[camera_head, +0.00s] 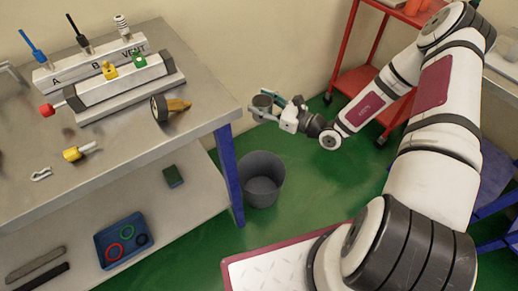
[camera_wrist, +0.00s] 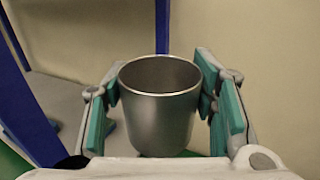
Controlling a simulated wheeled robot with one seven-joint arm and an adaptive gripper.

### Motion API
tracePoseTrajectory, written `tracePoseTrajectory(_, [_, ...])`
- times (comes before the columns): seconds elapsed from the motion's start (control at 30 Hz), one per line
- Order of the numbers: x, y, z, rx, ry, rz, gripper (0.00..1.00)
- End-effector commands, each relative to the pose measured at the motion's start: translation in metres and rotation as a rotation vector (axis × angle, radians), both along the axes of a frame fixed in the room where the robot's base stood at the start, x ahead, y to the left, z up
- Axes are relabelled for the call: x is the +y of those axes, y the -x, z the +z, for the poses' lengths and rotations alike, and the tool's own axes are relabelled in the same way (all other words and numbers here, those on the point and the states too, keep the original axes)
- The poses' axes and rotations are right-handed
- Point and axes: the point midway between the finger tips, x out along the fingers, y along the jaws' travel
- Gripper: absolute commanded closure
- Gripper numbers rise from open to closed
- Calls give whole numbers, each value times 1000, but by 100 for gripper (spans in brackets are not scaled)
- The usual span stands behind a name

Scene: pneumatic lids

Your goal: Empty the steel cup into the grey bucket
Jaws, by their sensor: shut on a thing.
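The steel cup (camera_wrist: 158,112) is held between the teal finger pads of my gripper (camera_wrist: 165,110) in the wrist view. It looks upright in that view, and its contents cannot be made out. In the head view the cup (camera_head: 262,103) is a small grey shape in my gripper (camera_head: 278,106), out beyond the bench's right end. The grey bucket (camera_head: 263,183) stands on the green floor beside the bench's blue leg. In the picture, my gripper and the cup are above the bucket and apart from it. The bucket's visible inside looks empty.
A steel bench (camera_head: 205,105) at left carries a valve block (camera_head: 120,85), a gauge (camera_head: 158,108) and small fittings. Its lower shelf holds a blue tray (camera_head: 110,256) with rings. A red trolley (camera_head: 352,84) stands behind my arm. Green floor is open around the bucket.

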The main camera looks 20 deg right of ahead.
Motion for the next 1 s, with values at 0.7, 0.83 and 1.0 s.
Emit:
tracePoseTrajectory(0.7, [-9,-42,-280,-1,-1,174,77])
tracePoseTrajectory(0.83, [-10,-42,-289,9,-7,179,77])
tracePoseTrajectory(1.0, [-9,-41,-298,77,-48,181,77])
